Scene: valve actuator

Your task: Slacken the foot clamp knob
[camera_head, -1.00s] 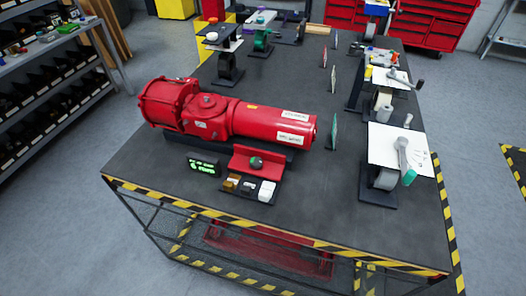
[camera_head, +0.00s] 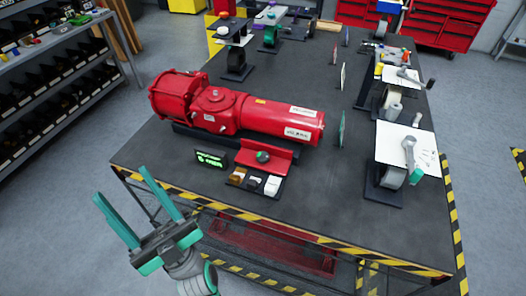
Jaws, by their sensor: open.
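The red valve actuator (camera_head: 235,110) lies along the dark workbench. A red angled bracket (camera_head: 245,154) stands at its near side and carries a small round dark green knob (camera_head: 263,157), which looks like the foot clamp knob. Its markings are too small to read. My gripper (camera_head: 120,183) is at the lower left, in front of the bench's near left corner, with its two teal fingers spread apart and nothing between them. It is well to the left of the knob and not touching anything.
A small display with green text (camera_head: 211,160) and a tray of small parts (camera_head: 254,182) sit beside the bracket. The bench (camera_head: 320,205) is clear to the right of them. Stands with white plates (camera_head: 400,145) line the right side. Thin upright panels (camera_head: 341,128) stand nearer the middle.

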